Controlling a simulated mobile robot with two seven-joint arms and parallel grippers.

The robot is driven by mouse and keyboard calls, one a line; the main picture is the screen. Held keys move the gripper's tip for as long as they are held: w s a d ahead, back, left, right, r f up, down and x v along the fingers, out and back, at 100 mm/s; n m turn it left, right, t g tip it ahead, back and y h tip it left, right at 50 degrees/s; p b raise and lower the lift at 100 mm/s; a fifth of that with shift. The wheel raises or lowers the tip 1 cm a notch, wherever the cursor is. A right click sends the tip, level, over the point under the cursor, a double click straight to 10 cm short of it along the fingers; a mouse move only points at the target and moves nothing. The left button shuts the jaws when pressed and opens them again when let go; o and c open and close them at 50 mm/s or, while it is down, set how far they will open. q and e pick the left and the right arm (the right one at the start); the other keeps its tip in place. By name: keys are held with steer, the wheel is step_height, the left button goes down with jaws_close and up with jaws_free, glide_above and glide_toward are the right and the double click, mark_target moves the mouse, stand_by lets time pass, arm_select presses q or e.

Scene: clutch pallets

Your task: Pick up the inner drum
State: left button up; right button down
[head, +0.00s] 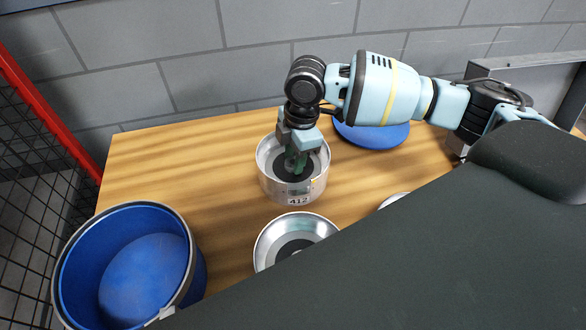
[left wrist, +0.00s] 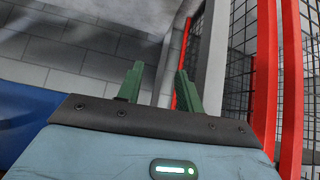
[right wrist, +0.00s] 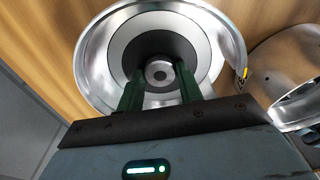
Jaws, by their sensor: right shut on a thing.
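The metal inner drum (head: 274,186) is a silver, open-topped cylinder labelled 412, upright at the middle of the wooden table. My right gripper (head: 297,165) reaches down into it from above. In the right wrist view the green fingers of the right gripper (right wrist: 161,88) are shut on the small hub at the centre of the drum (right wrist: 101,55). I cannot tell whether the drum's base touches the table. My left gripper (left wrist: 157,82) shows only in the left wrist view, with its fingers apart and nothing between them, away from the drum.
A second silver drum (head: 268,240) stands in front, partly hidden by my body. A blue drum (head: 195,270) is at the front left, and a blue round lid (head: 385,137) lies behind the right arm. A red-framed mesh fence (head: 45,115) stands left. The left part of the table (head: 160,165) is clear.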

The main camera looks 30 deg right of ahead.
mark_target(292, 166)
steer(key=shift+w+r, duration=0.2)
steer(key=shift+r, duration=0.65)
step_height(292, 166, up, 9)
steer(key=shift+s+f, duration=0.1)
stand_by(0.3)
steer(key=m, duration=0.5)
steer(key=a+f+m+t+h, duration=0.1)
steer(key=m, duration=0.5)
steer(key=s+m, duration=0.1)
steer(key=m, duration=0.5)
steer(key=shift+a+f+t, duration=0.2)
steer(key=shift+f+t, duration=0.1)
steer(key=shift+f, duration=0.1)
steer(key=shift+s+d+p, duration=0.1)
steer(key=shift+d+p, duration=0.05)
steer(key=shift+p, duration=0.15)
